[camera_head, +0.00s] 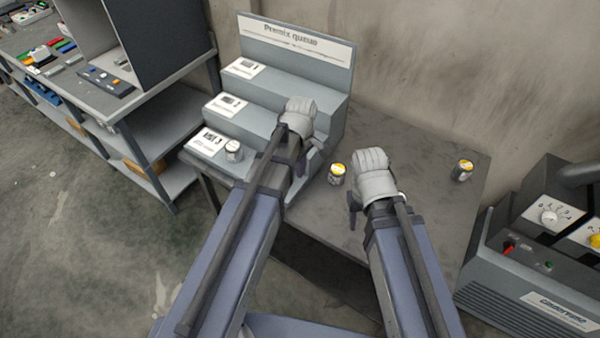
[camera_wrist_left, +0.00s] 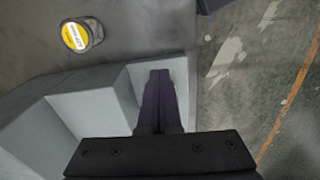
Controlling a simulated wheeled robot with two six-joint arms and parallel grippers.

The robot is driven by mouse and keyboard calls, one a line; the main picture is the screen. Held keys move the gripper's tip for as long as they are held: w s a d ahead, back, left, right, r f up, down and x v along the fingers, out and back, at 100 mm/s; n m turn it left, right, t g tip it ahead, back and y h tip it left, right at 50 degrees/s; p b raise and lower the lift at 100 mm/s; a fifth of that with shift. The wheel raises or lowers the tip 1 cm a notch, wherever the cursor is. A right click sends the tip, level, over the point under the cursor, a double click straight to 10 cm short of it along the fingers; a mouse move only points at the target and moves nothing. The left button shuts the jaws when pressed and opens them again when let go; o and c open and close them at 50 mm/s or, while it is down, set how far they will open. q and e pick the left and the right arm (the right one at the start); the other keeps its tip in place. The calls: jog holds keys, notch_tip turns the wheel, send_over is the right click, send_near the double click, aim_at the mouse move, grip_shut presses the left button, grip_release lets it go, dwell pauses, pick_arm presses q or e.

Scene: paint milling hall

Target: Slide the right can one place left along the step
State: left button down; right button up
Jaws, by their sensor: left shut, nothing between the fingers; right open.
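A grey stepped rack (camera_head: 262,135) headed "Premix queue" stands on the table. One can (camera_head: 233,150) with a pale lid stands on its lowest step, towards the left. The rest of that step is partly behind my left arm, so I cannot tell whether another can is there. My left gripper (camera_head: 301,165) is shut and empty at the right end of the lowest step; its fingers (camera_wrist_left: 160,100) show over the pale step in the left wrist view. My right gripper (camera_head: 354,205) is open and empty above the table; its fingertips are mostly hidden.
A yellow-lidded can (camera_head: 337,174) stands on the table (camera_head: 420,215) right of the rack, and shows in the wrist view (camera_wrist_left: 82,35). Another yellow-lidded can (camera_head: 462,170) stands further right. A grey machine (camera_head: 530,270) is at the right, a shelved bench (camera_head: 150,110) at the left.

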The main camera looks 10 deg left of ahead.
pick_arm(q)
notch_tip(320, 180, down, 9)
jog(key=b, duration=0.9)
jog(key=shift+f, duration=0.2)
pick_arm(e)
notch_tip(320, 180, down, 9)
jog(key=shift+f, duration=0.2)
pick_arm(q)
jog(key=a, duration=0.1)
jog(key=w+a, duration=0.1)
jog(key=a, duration=0.1)
jog(key=shift+w+a+r, duration=0.1)
jog(key=shift+w, duration=0.1)
pick_arm(e)
jog(key=shift+r, duration=0.15)
pick_arm(q)
jog(key=shift+w+a, duration=0.1)
jog(key=shift+a, duration=0.15)
jog(key=w+a, duration=0.1)
jog(key=a, duration=0.2)
jog(key=w+a, duration=0.1)
jog(key=a, duration=0.2)
jog(key=w+a, duration=0.2)
jog(key=a, duration=0.1)
jog(key=shift+a, duration=0.3)
jog(key=shift+d, duration=0.1)
